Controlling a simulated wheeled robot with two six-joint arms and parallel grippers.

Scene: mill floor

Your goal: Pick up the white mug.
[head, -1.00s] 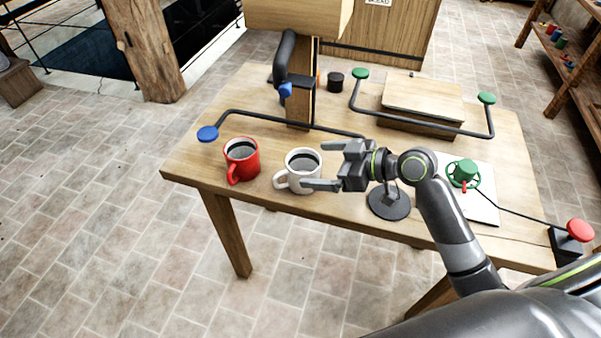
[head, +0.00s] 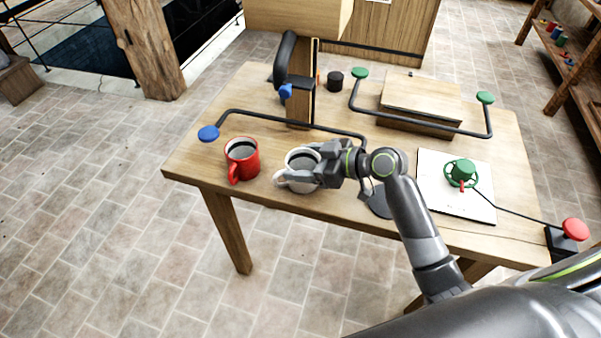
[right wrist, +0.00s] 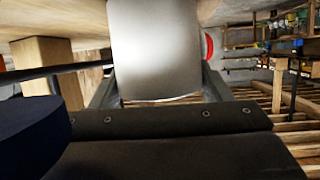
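The white mug (head: 299,184) stands upright near the front edge of the wooden table, with dark contents and its handle to the left. My right gripper (head: 304,164) has its fingers on either side of the mug, which hides part of the mug in the head view. In the right wrist view the mug (right wrist: 155,50) fills the space between the two fingers (right wrist: 158,85). The fingers look open; no firm hold on the mug shows. My left gripper is not in view.
A red mug (head: 242,160) stands just left. A white board (head: 432,182) with a green object (head: 461,172) lies right. A wooden box (head: 420,98) stands at the back.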

